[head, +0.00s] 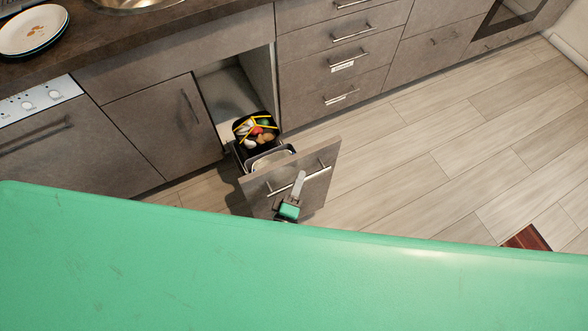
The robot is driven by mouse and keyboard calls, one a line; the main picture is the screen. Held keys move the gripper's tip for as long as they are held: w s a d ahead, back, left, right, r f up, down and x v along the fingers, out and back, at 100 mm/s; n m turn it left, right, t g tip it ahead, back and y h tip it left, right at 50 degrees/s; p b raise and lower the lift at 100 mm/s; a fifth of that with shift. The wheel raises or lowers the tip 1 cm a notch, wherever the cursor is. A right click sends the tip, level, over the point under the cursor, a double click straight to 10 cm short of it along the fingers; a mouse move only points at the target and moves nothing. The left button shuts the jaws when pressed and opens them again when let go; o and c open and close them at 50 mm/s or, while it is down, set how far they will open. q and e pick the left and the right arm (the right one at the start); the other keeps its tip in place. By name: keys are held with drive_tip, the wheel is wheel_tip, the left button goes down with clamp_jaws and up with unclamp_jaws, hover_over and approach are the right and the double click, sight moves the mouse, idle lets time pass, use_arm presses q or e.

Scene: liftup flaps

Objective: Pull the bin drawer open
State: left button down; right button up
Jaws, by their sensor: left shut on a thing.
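The bin drawer (258,192) stands pulled out from the lower cabinet, its grey wood front well clear of the cabinet face. Inside are a dark bin with colourful food waste (256,131) at the back and a paler container (271,159) nearer the front. A long metal bar handle (317,171) runs across the drawer front. My left gripper (299,181) is at the middle of this handle and is shut on it. The lower edge of the drawer front is partly hidden. My right gripper does not show.
The opening (228,93) behind the drawer is empty on its left. A closed cabinet door (160,125) is left of it, and closed drawers (335,60) are to the right. Plates (32,30) rest on the counter.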

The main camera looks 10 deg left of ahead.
use_arm(q)
drive_tip(key=shift+s+d, duration=0.1)
drive_tip(key=shift+s, duration=0.1)
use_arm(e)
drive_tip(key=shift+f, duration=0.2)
use_arm(q)
drive_tip(key=c, duration=1.5)
unclamp_jaws()
